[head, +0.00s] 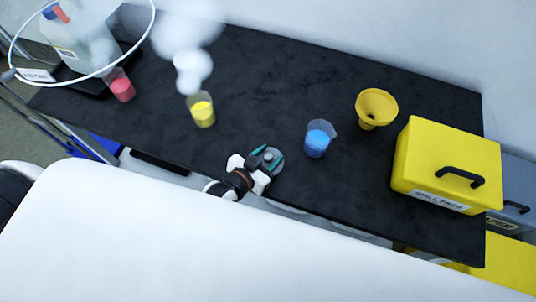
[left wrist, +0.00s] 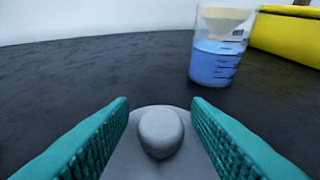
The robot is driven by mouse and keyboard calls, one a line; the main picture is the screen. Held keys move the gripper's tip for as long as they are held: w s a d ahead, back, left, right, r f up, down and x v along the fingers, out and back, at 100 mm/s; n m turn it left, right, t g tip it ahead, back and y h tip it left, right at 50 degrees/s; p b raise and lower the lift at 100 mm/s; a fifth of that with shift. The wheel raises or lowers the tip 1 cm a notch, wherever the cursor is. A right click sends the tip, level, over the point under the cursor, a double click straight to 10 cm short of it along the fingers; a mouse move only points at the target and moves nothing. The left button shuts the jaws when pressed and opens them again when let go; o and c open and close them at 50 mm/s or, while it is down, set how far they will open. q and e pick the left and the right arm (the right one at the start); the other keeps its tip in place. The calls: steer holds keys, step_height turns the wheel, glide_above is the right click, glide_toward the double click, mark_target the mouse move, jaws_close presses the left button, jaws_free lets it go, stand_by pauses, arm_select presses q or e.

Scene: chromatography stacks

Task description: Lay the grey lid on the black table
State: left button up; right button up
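The grey lid (head: 278,156) is a round disc with a knob, at the front edge of the black table (head: 265,85). In the left wrist view the knob (left wrist: 160,132) stands between my fingers, with a gap on each side. My left gripper (head: 266,158) is over the lid, its teal fingers apart on either side of the knob. The left gripper also shows in the left wrist view (left wrist: 160,108). The fingers hide the disc's sides, and whether it rests on the table is unclear. My right gripper is not in view.
A beaker of blue liquid (head: 316,143) stands right of the lid, with a yellow funnel (head: 377,106) and yellow case (head: 445,160) farther right. Yellow (head: 203,113) and red (head: 122,88) beakers stand left. The table between the yellow and blue beakers is bare.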

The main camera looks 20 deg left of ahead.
arm_select(q)
steer(key=shift+s+r, duration=0.15)
steer(key=shift+s, duration=0.05)
steer(key=v, duration=1.1)
steer(key=shift+s+a+r, duration=0.2)
steer(key=shift+s+r, duration=0.05)
steer(key=shift+f, duration=0.1)
